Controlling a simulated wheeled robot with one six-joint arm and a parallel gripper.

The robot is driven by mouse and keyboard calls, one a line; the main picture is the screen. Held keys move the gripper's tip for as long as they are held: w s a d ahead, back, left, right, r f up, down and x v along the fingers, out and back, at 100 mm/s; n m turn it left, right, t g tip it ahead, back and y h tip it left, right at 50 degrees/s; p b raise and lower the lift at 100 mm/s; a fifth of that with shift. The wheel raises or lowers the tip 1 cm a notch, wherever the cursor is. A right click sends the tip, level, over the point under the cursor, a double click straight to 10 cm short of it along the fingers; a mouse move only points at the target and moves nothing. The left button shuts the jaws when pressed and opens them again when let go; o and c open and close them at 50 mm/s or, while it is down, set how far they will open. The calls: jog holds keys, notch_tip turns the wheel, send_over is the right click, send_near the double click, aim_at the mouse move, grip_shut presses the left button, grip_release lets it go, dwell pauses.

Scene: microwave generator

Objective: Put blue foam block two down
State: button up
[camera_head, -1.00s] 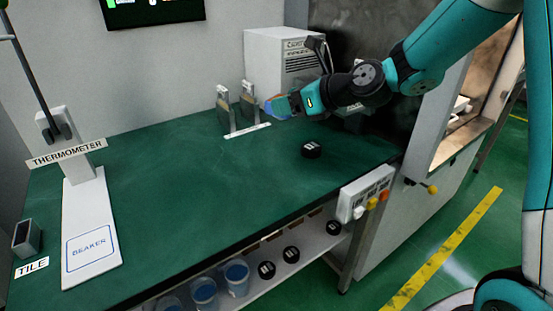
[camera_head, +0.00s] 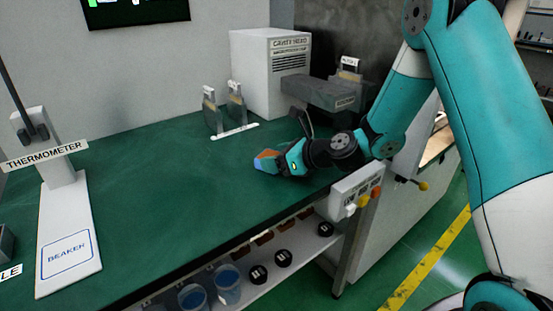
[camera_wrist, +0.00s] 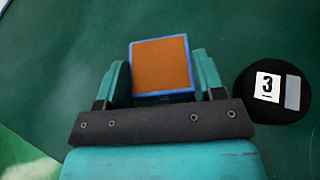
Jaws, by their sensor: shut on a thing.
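The blue foam block (camera_head: 262,163) has an orange-brown face and blue edges. It is between the jaws of my gripper (camera_head: 270,160), low over the green bench top near its front right part. In the wrist view the block (camera_wrist: 160,66) sits between the two teal fingers of my gripper (camera_wrist: 163,75), its orange face toward the camera. I cannot tell whether the block touches the bench. A black round weight marked 3 (camera_wrist: 272,92) lies on the bench just right of my gripper in the wrist view; the head view hides it behind my arm.
The white cavity box (camera_head: 270,75) with its grey waveguide stands behind. Two upright holders (camera_head: 222,112) are at the back. The thermometer stand and beaker plate (camera_head: 68,245) are at left. A button panel (camera_head: 357,190) is on the front edge. The bench middle is clear.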

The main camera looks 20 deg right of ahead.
jog(key=o, duration=0.9)
jog(key=shift+f, duration=0.1)
